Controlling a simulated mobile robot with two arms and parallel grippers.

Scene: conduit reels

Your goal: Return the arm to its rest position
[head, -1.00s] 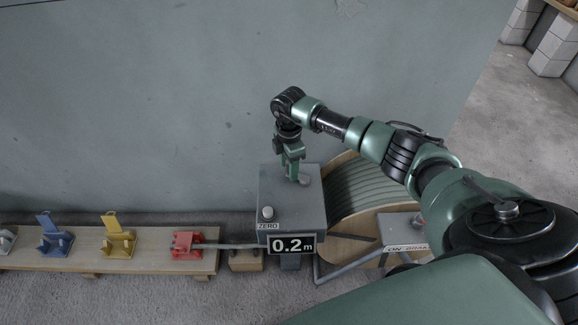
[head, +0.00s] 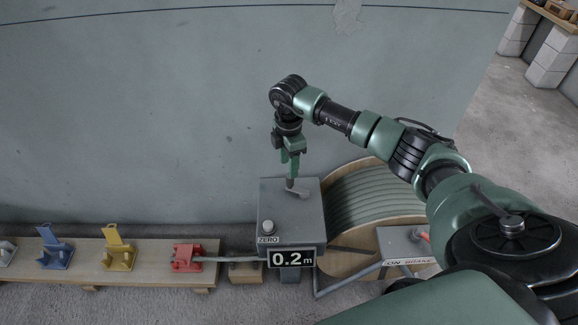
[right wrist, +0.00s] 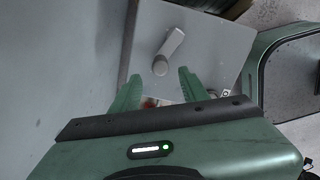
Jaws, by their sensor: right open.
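My right arm reaches in from the right in the head view. Its green gripper (head: 291,172) points down just above the grey meter box (head: 311,225). In the right wrist view the two green fingers (right wrist: 160,92) stand apart with nothing between them. A small grey lever (right wrist: 170,50) on the box top lies just beyond the fingertips, apart from them. The lever also shows below the gripper in the head view (head: 300,192). My left gripper is not in view.
The box has a ZERO button (head: 267,227) and a display (head: 291,259) reading 0.2 m. A cable reel (head: 370,205) stands to its right, near a grey brake box (head: 405,240). A bench (head: 150,271) at left carries red, yellow and blue clamps. A wall stands behind.

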